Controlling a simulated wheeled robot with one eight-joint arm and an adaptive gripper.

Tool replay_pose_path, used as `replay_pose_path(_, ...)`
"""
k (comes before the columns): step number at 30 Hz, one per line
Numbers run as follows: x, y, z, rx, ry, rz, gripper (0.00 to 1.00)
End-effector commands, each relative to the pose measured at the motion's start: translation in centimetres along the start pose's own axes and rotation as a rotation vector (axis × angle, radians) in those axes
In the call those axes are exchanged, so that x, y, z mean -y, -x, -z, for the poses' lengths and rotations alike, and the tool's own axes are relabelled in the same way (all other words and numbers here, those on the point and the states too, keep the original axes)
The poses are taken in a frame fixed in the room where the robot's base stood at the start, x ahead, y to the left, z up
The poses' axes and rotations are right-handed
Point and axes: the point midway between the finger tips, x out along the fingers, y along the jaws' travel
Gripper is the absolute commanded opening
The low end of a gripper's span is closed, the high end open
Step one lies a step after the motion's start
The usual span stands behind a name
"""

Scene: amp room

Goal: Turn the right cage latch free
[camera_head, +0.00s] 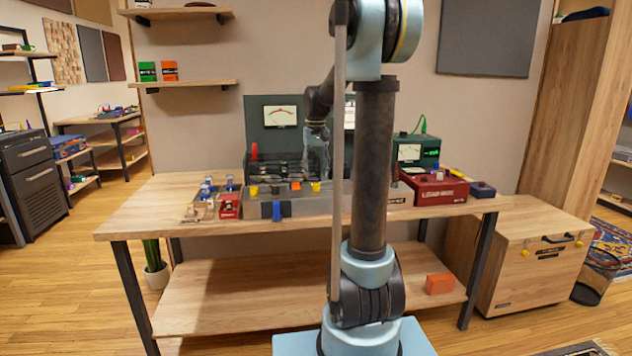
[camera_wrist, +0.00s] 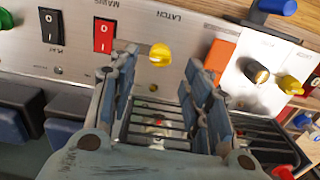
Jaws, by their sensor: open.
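The right cage latch is a small yellow knob (camera_head: 316,187) on the top panel of the grey amp chassis (camera_head: 345,206). In the wrist view, which shows the panel turned about, the same yellow latch (camera_wrist: 160,54) sits by the word LATCH, roughly between my fingertips in the picture. My gripper (camera_head: 317,165) points down over the bench, open and empty, with its wrist-view fingers (camera_wrist: 162,72) spread apart. I cannot tell touch or exact height. The other yellow latch (camera_head: 253,190) also shows in the wrist view (camera_wrist: 291,85). The black barred cage (camera_wrist: 150,118) lies between and below the fingers.
A red switch (camera_wrist: 103,35) and a black switch (camera_wrist: 49,25) flank the latch; an orange piece (camera_wrist: 218,58) and a dark knob (camera_wrist: 256,72) are on its other side. A blue lever (camera_head: 277,212) hangs at the chassis front. A red box (camera_head: 433,188) stands right.

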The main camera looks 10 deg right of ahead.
Motion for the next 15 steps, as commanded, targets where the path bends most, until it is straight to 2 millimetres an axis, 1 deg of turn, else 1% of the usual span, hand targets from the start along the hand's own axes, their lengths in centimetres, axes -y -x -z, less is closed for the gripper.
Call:
replay_pose_path(1, 0.0, 1.0, 0.0, 0.000, 0.000, 0.000, 0.45)
replay_pose_path(6, 0.0, 3.9, 0.0, 0.000, 0.000, 0.000, 0.45)
replay_pose_path(10, 0.0, 5.6, 0.1, 0.000, 0.000, 0.000, 0.45)
replay_pose_path(15, 0.0, 6.8, 0.1, 0.000, 0.000, 0.000, 0.45)
